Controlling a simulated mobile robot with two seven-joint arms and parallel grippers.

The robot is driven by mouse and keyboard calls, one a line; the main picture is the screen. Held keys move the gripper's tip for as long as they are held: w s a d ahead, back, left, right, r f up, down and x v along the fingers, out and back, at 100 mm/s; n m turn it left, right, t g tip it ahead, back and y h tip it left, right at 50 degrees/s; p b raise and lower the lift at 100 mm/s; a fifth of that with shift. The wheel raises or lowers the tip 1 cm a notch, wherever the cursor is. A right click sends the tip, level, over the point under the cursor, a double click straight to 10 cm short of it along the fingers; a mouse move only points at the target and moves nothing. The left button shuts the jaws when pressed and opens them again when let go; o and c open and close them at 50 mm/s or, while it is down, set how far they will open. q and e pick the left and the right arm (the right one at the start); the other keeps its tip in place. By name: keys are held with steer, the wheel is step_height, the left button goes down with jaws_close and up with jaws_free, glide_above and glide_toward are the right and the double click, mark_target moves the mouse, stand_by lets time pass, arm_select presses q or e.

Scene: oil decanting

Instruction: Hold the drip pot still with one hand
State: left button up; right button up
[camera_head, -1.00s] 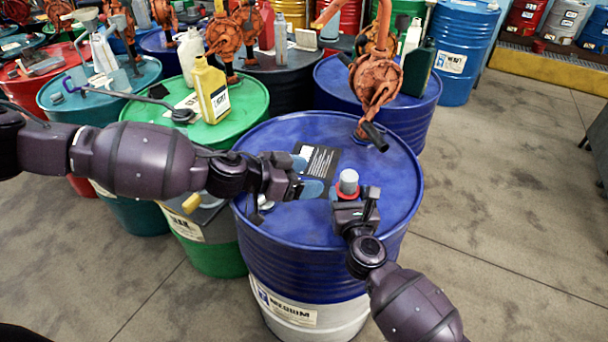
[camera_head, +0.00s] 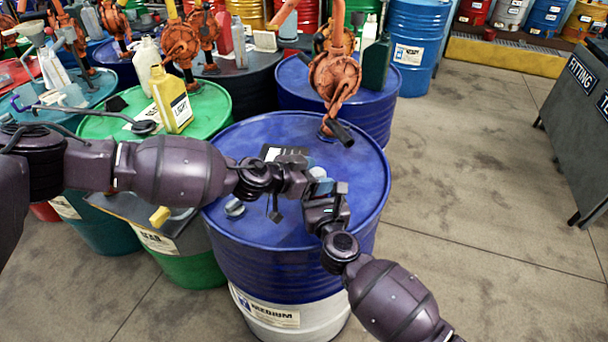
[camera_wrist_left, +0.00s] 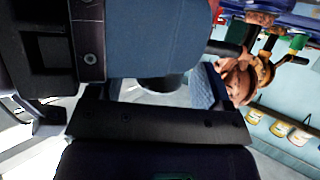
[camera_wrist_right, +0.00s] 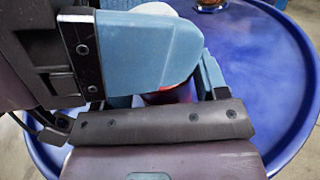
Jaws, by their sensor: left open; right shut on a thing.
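The drip pot, a small pot with a pale grey top (camera_head: 318,172), is over the blue drum's lid (camera_head: 262,232). My right gripper (camera_head: 326,203) is shut on it; the right wrist view shows its red band (camera_wrist_right: 180,94) between the blue pads. My left gripper (camera_head: 306,181) is open and has come in from the left at the pot's top. The arms and pads hide most of the pot.
An orange hand pump (camera_head: 334,78) stands at the back of the blue drum. A yellow bottle (camera_head: 171,100) stands on the green drum (camera_head: 98,127) to the left. Drums crowd the back. The floor at right is clear up to a dark stand marked FITTING (camera_head: 572,110).

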arm_select(q)
steer(key=shift+w+d+f, duration=0.1)
steer(key=shift+d, duration=0.1)
steer(key=c, duration=1.1)
steer(key=shift+r, duration=0.55)
steer(key=shift+r, duration=0.35)
steer(key=shift+r, duration=0.25)
